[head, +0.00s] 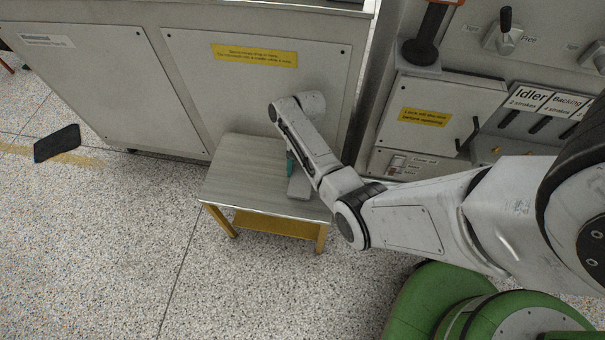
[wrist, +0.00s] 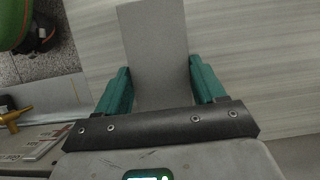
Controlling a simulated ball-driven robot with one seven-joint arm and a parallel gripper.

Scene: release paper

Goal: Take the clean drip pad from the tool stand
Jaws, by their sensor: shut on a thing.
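The tool stand (head: 240,165) is a low table with a pale wood-grain top and yellow legs. Its top also fills much of the wrist view (wrist: 260,60). A flat grey pad, the clean drip pad (head: 299,187), is at the right part of the stand top; in the wrist view the pad (wrist: 155,40) reaches forward between my fingers. My gripper (wrist: 158,66) has its teal fingers closed on the pad's two side edges. In the head view my arm hides most of the gripper. I cannot tell whether the pad touches the stand top.
A dark pad (head: 57,143) lies on the speckled floor at the left, by a yellow floor line. A grey cabinet (head: 190,90) stands right behind the stand. A machine panel with levers (head: 505,40) and labels stands at the right.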

